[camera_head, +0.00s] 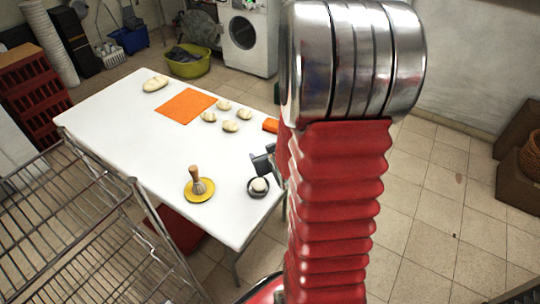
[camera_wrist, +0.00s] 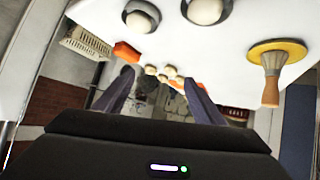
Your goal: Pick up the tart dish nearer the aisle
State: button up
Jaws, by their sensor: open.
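Two dark round tart dishes, each with a pale dough ball, show at the top of the wrist view: one on the left (camera_wrist: 152,11), nearer the table's left edge, and one on the right (camera_wrist: 222,14), partly cut off. In the head view one tart dish (camera_head: 250,192) is visible near the table's right end; the other is not seen there, and my arm covers that area. My gripper (camera_wrist: 160,92) is open, with nothing between its fingers. In the head view my gripper (camera_head: 264,163) is beside the visible dish, partly hidden by my arm.
A brush (camera_head: 196,178) stands on a yellow plate (camera_head: 203,197) left of the dish. An orange mat (camera_head: 184,106), several dough pieces (camera_head: 230,127), a loaf (camera_head: 155,84) and an orange item (camera_head: 270,125) lie on the white table (camera_head: 120,115). A wire rack (camera_head: 90,230) stands at left.

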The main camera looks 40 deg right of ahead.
jog(key=shift+m+t+h, duration=0.4)
jog(key=shift+m+t, duration=0.4)
jog(key=shift+t, duration=0.1)
jog(key=s+d+f, duration=0.1)
jog(key=f, duration=0.1)
jog(key=s+d+f, duration=0.1)
jog(key=d+f, duration=0.1)
jog(key=s+d+f, duration=0.1)
jog(key=f, duration=0.2)
jog(key=shift+s+d, duration=0.35)
jog(key=shift+d, duration=0.05)
jog(key=shift+s+d+f, duration=0.25)
jog(key=shift+s+f, duration=0.1)
jog(key=shift+s, duration=0.05)
jog(key=shift+h, duration=0.3)
